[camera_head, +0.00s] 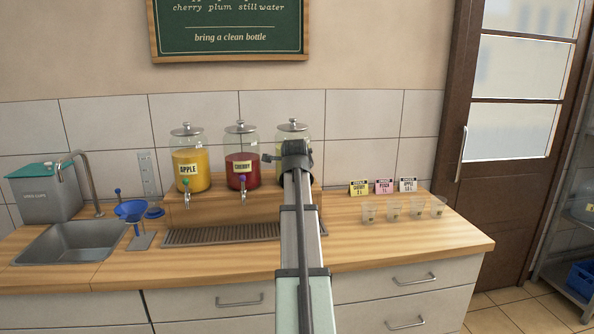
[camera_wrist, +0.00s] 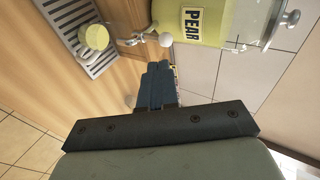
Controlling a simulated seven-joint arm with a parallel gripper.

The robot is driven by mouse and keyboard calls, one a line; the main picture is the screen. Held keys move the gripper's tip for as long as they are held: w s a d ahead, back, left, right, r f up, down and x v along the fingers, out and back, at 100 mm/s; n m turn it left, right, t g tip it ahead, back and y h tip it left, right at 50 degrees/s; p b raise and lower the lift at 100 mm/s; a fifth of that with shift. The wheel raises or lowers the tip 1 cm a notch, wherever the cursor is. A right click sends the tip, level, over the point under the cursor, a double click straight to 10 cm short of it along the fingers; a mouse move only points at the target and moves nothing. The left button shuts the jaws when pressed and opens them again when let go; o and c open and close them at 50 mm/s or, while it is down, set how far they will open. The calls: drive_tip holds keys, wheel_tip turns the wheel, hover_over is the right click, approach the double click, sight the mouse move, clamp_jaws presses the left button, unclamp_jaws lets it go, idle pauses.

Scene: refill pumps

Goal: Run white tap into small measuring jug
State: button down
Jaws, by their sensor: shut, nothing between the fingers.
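The dispenser labelled PEAR (camera_wrist: 205,20) holds pale yellow-green liquid. Its white tap (camera_wrist: 150,39) with a round white knob shows in the wrist view. A small round vessel, seemingly the measuring jug (camera_wrist: 96,37), is on the drip tray near the tap, with pale yellow showing in it. I cannot tell whether liquid is flowing. My gripper (camera_wrist: 158,70) is shut and empty, its fingertips close to the tap knob but seemingly apart from it. In the head view the pear dispenser (camera_head: 293,128) is mostly hidden behind my arm, and the jug is hidden.
The apple (camera_head: 190,165) and cherry (camera_head: 241,168) dispensers stand to the left on the wooden riser. The drip tray (camera_head: 200,236) runs below. Several clear cups (camera_head: 403,208) and label cards (camera_head: 383,186) stand at right. A sink (camera_head: 70,243) and blue funnel (camera_head: 131,208) are at left.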

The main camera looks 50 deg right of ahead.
drive_tip(key=shift+s+a+r, duration=0.3)
drive_tip(key=shift+s+a, duration=0.3)
drive_tip(key=shift+a, duration=0.25)
drive_tip(key=shift+s+a+r, duration=0.3)
drive_tip(key=shift+s+a, duration=0.3)
drive_tip(key=shift+a, duration=0.2)
